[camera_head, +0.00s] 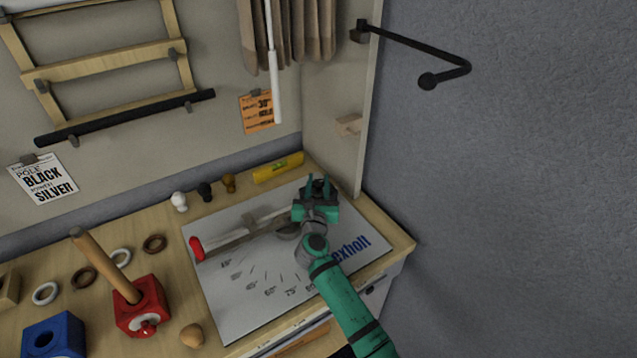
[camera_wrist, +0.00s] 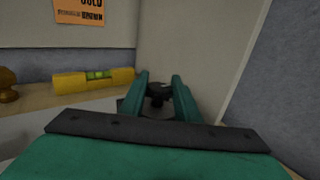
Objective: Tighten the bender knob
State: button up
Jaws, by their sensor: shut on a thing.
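The bender lies on a light grey board marked with angles, with its red-tipped handle (camera_head: 197,248) at the left and its body toward the right. My gripper (camera_head: 318,185) is at the right end of the bender, near the board's back right. In the wrist view my two green fingers (camera_wrist: 159,88) are closed around a dark knob (camera_wrist: 158,96), which shows between them. The fingers and palm hide the knob's lower part and most of the bender's right end.
A yellow spirit level (camera_head: 278,167) lies behind the board and shows left of my fingers in the wrist view (camera_wrist: 92,80). A side panel (camera_head: 338,125) rises close behind my gripper. Small knobs (camera_head: 205,191), rings, a red block (camera_head: 142,306) and a blue block (camera_head: 52,338) stand left.

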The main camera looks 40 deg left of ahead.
jog(key=shift+f+m+t+h, duration=0.1)
jog(key=shift+m+t+h, duration=0.45)
jog(key=shift+h, duration=0.35)
jog(key=shift+m, duration=0.25)
jog(key=o, duration=1)
jog(key=shift+w, duration=0.1)
jog(key=shift+o, duration=0.2)
jog(key=v, duration=1)
jog(key=shift+s, duration=0.5)
